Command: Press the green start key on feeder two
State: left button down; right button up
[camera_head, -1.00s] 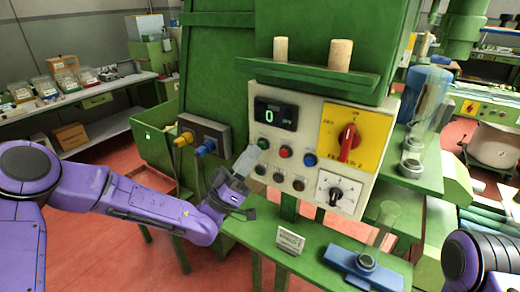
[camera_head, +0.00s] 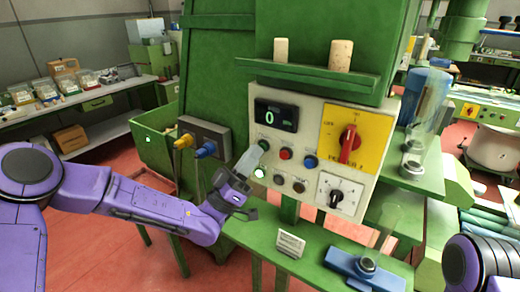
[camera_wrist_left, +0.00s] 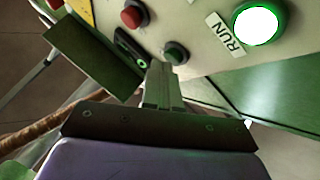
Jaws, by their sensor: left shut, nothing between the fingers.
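The feeder's cream control panel (camera_head: 315,120) carries a green key (camera_head: 264,145), with a red and a blue key to its right. Below the green key a round lamp (camera_head: 260,172) glows whitish green; in the left wrist view the lit lamp (camera_wrist_left: 258,24) sits by a RUN label. My left gripper (camera_head: 250,156) is shut and empty, its tips at the green key. In the left wrist view the shut fingertips (camera_wrist_left: 160,72) are close beside the green key (camera_wrist_left: 175,53); I cannot tell if they touch. My right gripper is out of view.
A yellow plate with a red rotary switch (camera_head: 349,144) and a black dial (camera_head: 336,196) are on the panel. The display (camera_head: 276,115) reads 0. Two corks stand on the green shelf (camera_head: 310,75) above. A blue fixture (camera_head: 364,268) is on the green ledge below.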

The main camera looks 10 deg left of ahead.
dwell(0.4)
pick_arm(q)
jog(key=shift+s+a+b, duration=0.3)
jog(key=shift+s+b, duration=0.05)
jog(key=shift+s, duration=0.45)
jog(key=s, duration=0.1)
jog(key=s+a, duration=0.1)
jog(key=s, duration=0.1)
jog(key=s+b, duration=0.1)
jog(key=shift+s+a, duration=0.3)
